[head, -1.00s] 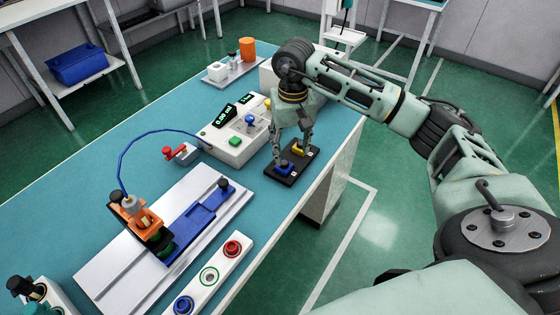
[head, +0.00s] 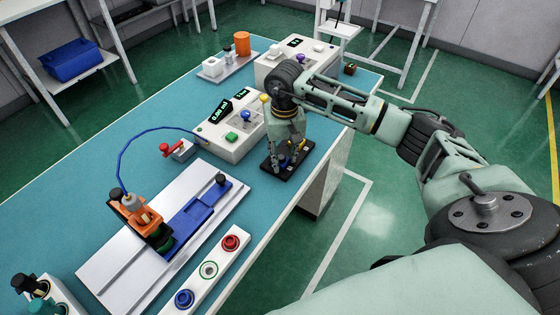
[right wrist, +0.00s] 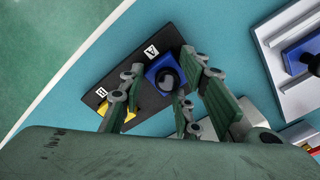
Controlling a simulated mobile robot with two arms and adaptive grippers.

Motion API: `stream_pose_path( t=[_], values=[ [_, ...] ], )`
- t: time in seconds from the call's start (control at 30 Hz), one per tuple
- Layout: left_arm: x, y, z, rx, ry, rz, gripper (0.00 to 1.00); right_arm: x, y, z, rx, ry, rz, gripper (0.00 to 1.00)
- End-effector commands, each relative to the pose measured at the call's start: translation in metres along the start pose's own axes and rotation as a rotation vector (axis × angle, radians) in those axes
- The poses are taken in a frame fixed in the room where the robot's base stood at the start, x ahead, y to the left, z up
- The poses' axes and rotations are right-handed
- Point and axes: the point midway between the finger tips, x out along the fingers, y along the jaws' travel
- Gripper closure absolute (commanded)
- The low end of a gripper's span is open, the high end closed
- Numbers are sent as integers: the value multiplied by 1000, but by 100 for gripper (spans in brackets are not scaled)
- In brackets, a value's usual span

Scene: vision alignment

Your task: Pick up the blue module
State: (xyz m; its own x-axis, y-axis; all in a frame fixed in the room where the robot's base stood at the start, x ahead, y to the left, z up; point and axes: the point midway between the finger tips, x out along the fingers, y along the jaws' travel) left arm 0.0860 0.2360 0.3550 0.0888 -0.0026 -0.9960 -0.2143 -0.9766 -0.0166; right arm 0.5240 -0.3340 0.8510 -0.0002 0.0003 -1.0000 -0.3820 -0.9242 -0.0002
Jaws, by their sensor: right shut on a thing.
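The blue module (right wrist: 165,72), with a round black knob on top, is at the slot marked A of a black tray (right wrist: 112,65) in the right wrist view. My right gripper (head: 285,162) reaches down over the tray (head: 302,166) in the head view. Its fingers stand on either side of the blue module and are shut on it. In the head view the fingers partly hide the module. I cannot tell whether it is clear of the tray. A yellow module (right wrist: 117,113) sits at slot B, partly behind a finger. My left gripper is not in view.
A white meter box (head: 232,132) with knobs stands left of the tray. A white fixture plate (head: 130,250) with a blue rail (head: 200,212) and an orange clamp (head: 140,218) lies nearer. A button panel (head: 208,270) is by the table's front edge.

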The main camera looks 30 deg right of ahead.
Motion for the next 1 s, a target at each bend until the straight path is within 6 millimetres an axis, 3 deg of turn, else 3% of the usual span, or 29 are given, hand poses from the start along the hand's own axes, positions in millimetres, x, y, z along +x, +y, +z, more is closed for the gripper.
stream_pose_path(
  t=[0.23,0.57,0.83,1.0],
  values=[
    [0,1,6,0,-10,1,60,0,0,0,0,1,0,96],
    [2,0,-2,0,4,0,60,-5,0,-1,0,3,-1,96],
    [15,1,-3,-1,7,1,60,-43,2,0,1,6,0,96],
    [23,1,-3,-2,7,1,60,-64,28,35,0,4,4,96]
  ],
)
